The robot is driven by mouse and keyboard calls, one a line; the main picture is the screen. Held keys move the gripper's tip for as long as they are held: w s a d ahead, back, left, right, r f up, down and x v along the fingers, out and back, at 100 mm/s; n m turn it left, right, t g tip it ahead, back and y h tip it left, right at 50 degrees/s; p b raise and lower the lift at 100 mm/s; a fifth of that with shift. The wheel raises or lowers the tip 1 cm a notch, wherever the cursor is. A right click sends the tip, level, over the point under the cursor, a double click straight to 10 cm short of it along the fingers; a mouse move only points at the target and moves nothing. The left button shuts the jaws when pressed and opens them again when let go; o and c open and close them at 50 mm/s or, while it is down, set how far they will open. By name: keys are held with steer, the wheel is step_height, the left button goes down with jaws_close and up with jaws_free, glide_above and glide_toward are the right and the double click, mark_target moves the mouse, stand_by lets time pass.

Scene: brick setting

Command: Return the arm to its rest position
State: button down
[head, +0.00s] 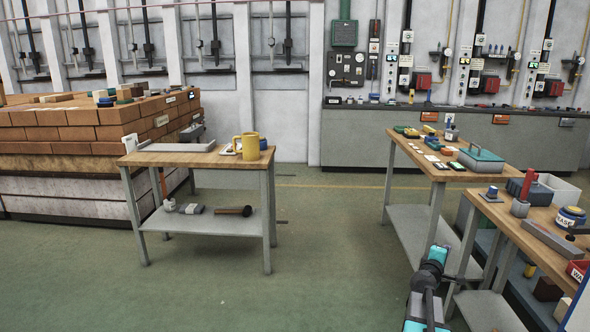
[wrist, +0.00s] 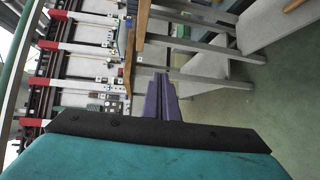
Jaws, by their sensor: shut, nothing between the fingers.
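My gripper (wrist: 161,80) shows in the wrist view as two purple fingers pressed together, with nothing between them. It points out into open air, apart from the furniture beyond it. The wrist view is turned on its side, with the green floor at the right and the wall equipment at the left. In the head view my arm (head: 430,288) shows at the lower right, in front of the right-hand tables. The fingers cannot be made out in that view.
A wooden-topped table (head: 190,158) with yellow mugs (head: 247,146) stands left of centre beside a brick stack (head: 70,135). Two cluttered tables stand at the right, one topped by a teal-lidded box (head: 482,158). The green floor (head: 320,255) between them is clear.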

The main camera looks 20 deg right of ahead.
steer(key=w+a+f+y+p, duration=0.3)
steer(key=a+f, duration=0.7)
steer(key=a, duration=0.5)
steer(key=w+a+f+y+p, duration=0.3)
steer(key=a+f, duration=0.8)
steer(key=a, duration=0.3)
steer(key=s+a+f+m+g+y+p, duration=0.1)
steer(key=s+a+f+g+y+p, duration=0.15)
steer(key=s+a+f, duration=0.6)
steer(key=s+a+f+m+g+y+p, duration=0.15)
steer(key=s+a+f+g+p, duration=0.35)
steer(key=s+a, duration=0.65)
steer(key=s+a+f+m+g+y+b, duration=0.1)
steer(key=s+a+m+g+y+b, duration=0.1)
steer(key=s+a, duration=1.1)
steer(key=s+m+g+y, duration=0.1)
steer(key=s+g+y, duration=0.1)
steer(key=s+g, duration=0.1)
steer(key=shift+s+a+f+g+y, duration=0.2)
steer(key=shift+s+f+g+y, duration=0.1)
steer(key=shift+f+g, duration=0.1)
steer(key=shift+d+m, duration=0.1)
steer(key=shift+m, duration=0.15)
